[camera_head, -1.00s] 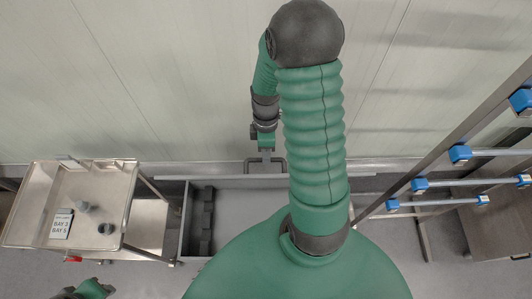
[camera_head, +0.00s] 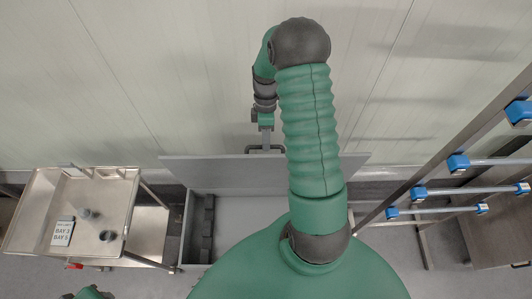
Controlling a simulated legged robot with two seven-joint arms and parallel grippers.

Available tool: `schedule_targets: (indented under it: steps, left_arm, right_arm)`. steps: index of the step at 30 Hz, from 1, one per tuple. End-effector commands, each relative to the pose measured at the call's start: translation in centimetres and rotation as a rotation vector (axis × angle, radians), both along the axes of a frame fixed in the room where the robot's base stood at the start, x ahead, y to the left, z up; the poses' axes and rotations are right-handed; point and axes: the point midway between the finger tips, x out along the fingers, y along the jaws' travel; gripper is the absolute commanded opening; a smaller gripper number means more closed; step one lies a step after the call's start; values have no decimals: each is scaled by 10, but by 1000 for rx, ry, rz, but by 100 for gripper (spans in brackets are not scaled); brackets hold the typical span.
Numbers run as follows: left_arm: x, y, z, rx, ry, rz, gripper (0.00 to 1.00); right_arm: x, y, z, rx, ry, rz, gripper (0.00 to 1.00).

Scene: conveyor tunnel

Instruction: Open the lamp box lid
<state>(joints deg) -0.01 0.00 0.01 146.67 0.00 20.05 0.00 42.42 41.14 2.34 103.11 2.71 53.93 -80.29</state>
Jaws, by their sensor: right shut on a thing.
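The lamp box (camera_head: 187,232) is a grey open-topped box on the floor in front of me. Its lid (camera_head: 215,172) is raised at the far side, leaning back towards the wall, with its broad flat face in view. A dark bar handle (camera_head: 251,149) stands out beyond the lid's upper edge. My right gripper (camera_head: 266,146) is shut on this handle. My right arm hides the right part of the lid and box. A green piece of my left arm shows at the bottom left edge; its gripper is out of view.
A steel trolley (camera_head: 120,187) stands left of the box, with small dark cups and a bay label (camera_head: 62,233) on top. A metal rack (camera_head: 455,195) with blue-capped tubes (camera_head: 458,163) is at the right. A pale panelled wall (camera_head: 150,80) closes the back.

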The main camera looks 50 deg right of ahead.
Motion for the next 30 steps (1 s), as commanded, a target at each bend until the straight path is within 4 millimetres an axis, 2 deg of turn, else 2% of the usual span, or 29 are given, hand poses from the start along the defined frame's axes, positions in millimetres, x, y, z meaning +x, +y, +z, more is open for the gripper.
schedule_targets:
  steps: [1,6,12,28,29,30]
  left_arm:
    - [0,0,-3,0,0,0,36]
    - [0,0,-10,0,0,0,36]
    - [0,0,-14,0,0,0,36]
    - [0,0,-15,0,0,0,36]
    - [0,0,-16,0,0,0,36]
    - [0,0,-16,0,0,0,36]
  right_arm:
    - [7,-10,-4,-3,-2,-1,0]
    - [25,-34,-10,-4,-1,-1,0]
    - [39,-51,-15,-2,0,-1,0]
    - [44,-57,-17,0,3,1,0]
    - [44,-57,-17,0,3,1,17]
    - [44,-57,-17,0,3,1,22]
